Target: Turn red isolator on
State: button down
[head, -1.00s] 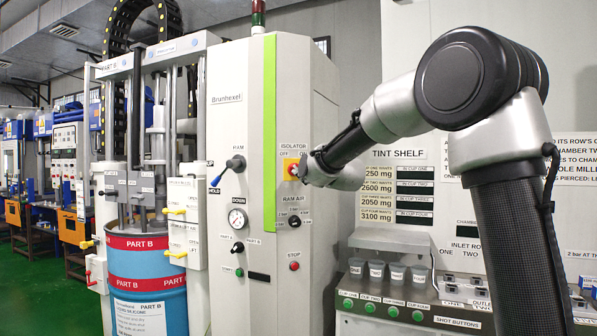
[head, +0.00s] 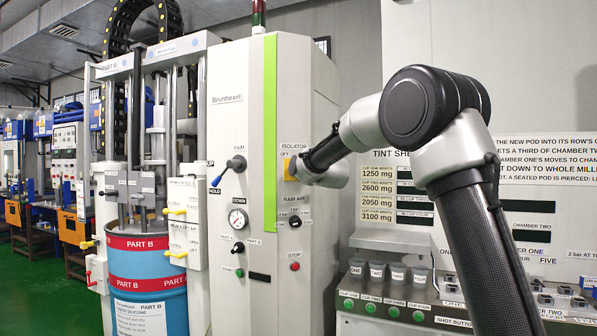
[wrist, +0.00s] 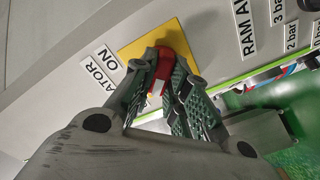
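The red isolator knob (wrist: 164,72) sits on a yellow plate (wrist: 141,46) on the white cabinet front. In the wrist view, my gripper (wrist: 167,75) has one finger on each side of the knob. The fingertips are close together and appear to touch its sides. The word ON shows beside the plate. In the head view, my gripper (head: 298,172) is up against the yellow plate (head: 289,167), below the ISOLATOR label, and hides the knob there. The knob's exact angle is partly hidden by the fingers.
Below the isolator are the RAM AIR knob (head: 295,221) and a red stop button (head: 294,266). A blue-handled RAM lever (head: 228,171) is at the left. The tint shelf, with several cups (head: 376,270), stands at the right.

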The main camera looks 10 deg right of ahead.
jog(key=shift+m, duration=0.3)
jog(key=shift+d+f+m, duration=0.1)
jog(key=shift+m, duration=4.2)
jog(key=shift+d+m, duration=0.1)
jog(key=shift+m, duration=4.2)
jog(key=c, duration=1.4)
grip_release()
